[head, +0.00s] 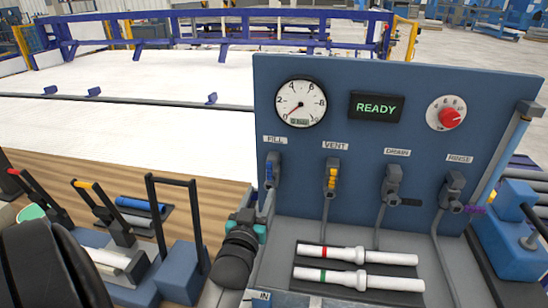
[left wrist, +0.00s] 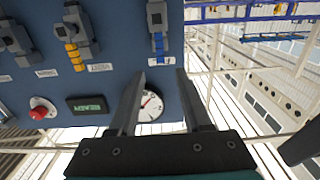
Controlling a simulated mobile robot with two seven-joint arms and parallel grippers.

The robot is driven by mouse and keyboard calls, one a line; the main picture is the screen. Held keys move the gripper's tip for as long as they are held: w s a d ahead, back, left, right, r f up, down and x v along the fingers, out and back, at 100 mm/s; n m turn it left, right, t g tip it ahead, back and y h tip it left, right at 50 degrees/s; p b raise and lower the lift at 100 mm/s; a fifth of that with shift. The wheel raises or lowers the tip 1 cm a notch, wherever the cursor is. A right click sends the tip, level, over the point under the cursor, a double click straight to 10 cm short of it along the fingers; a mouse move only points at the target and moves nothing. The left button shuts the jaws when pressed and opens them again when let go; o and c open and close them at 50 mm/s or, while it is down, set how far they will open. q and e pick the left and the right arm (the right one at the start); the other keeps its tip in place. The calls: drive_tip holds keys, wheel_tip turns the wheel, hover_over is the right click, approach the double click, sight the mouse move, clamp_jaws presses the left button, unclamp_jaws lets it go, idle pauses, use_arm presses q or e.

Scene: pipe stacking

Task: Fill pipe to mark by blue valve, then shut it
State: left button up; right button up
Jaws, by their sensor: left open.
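The round gauge (head: 300,103) has a red needle pointing lower left, near the low end. Two white pipes, one red-banded (head: 370,256) and one green-banded (head: 370,281), lie below the panel. My right gripper is out of view.
The panel (head: 400,140) also bears a yellow VENT valve (head: 331,178), a black DRAIN valve (head: 394,186), a purple-handled RINSE valve (head: 455,190), a READY display (head: 376,107) and a red knob (head: 449,117). Clamp-like fixtures (head: 180,265) stand on the wooden bench at left.

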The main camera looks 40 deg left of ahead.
sight(270, 177)
use_arm(q)
drive_tip(key=b+x, duration=0.1)
drive_tip(key=x, duration=1.4)
clamp_jaws()
idle(1.3)
